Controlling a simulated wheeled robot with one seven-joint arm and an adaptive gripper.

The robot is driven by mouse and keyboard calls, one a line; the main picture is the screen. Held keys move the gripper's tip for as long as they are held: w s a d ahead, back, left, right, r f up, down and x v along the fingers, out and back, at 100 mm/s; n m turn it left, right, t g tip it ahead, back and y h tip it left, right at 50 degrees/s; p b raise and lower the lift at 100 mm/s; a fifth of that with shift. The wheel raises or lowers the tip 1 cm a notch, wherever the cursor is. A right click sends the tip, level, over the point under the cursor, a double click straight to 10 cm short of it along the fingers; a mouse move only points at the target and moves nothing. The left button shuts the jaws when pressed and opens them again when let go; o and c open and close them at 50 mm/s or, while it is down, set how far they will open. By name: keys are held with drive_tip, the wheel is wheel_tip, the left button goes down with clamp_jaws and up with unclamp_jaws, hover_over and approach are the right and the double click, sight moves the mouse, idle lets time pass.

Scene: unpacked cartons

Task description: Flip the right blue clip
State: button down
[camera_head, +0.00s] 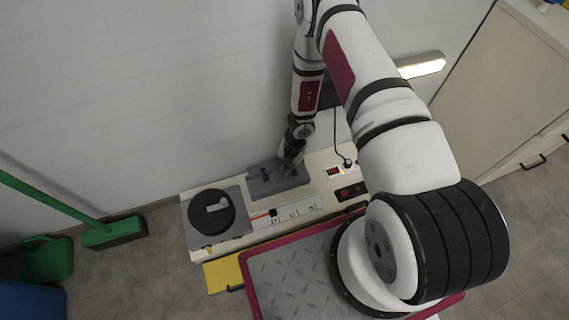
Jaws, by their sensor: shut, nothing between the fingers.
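A dark grey block (272,188) lies at the back of a narrow cream bench, close to the wall. Small dark blue shapes show on it: one on the left (264,177) and one on the right (295,173), which look like the blue clips. My gripper (289,163) points down over the right part of the block, at or just above the right blue clip. Its fingers are shut with nothing held. The gripper partly hides the right clip, so I cannot tell if they touch or which way the clip is turned.
Left of the block is a grey plate with a black round dial (211,211). In front lies a white labelled strip (295,212) with a red and black piece. A red display (334,171) and a cable are to the right. A green broom (114,232) stands left.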

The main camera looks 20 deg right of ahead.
drive_tip(key=shift+w+d+f+b, duration=0.25)
drive_tip(key=shift+w+f+b, duration=0.2)
drive_tip(key=shift+f, duration=0.3)
drive_tip(key=shift+w+d+f+b, duration=0.3)
drive_tip(key=shift+w+f+b, duration=0.2)
drive_tip(key=shift+f, duration=0.3)
drive_tip(key=shift+w+d+f+b, duration=0.25)
drive_tip(key=shift+w+f+b, duration=0.2)
drive_tip(key=shift+f, duration=0.3)
drive_tip(key=shift+w+r+b, duration=0.15)
drive_tip(key=shift+w+r, duration=0.1)
drive_tip(key=shift+w, duration=0.2)
drive_tip(key=shift+w+r+b, duration=0.15)
drive_tip(key=shift+w+r, duration=0.05)
drive_tip(key=shift+w, duration=0.25)
drive_tip(key=shift+r, duration=0.15)
